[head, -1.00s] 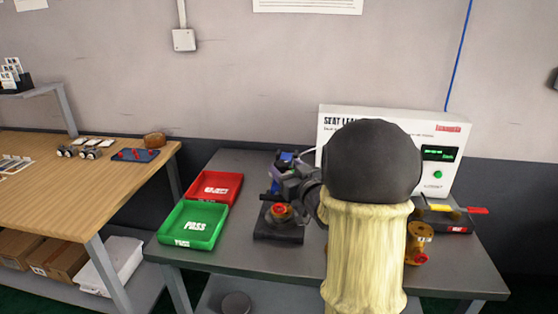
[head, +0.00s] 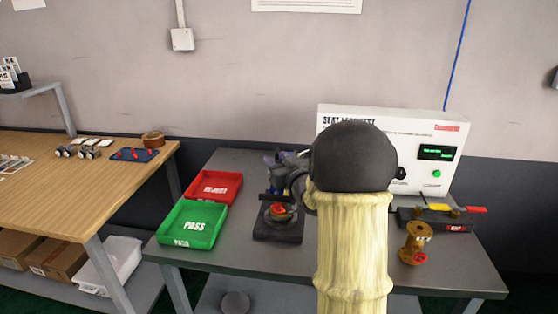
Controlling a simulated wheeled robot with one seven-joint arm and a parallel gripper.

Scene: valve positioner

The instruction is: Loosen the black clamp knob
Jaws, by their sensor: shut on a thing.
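The black clamp fixture (head: 292,232) stands on the grey bench, left of my arm. A part with a red and orange top (head: 277,210) sits in it. My gripper (head: 277,181) is at the upper part of the fixture, just above and behind that part. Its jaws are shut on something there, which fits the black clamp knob. The knob itself cannot be made out, since the dark gripper and wrist cover it.
A red tray (head: 232,176) and a green PASS tray (head: 181,240) lie left of the fixture. A white test box (head: 448,135) stands behind. A brass valve (head: 414,241) and a dark stand with a yellow and red tool (head: 438,208) are at right. My arm blocks the bench's middle.

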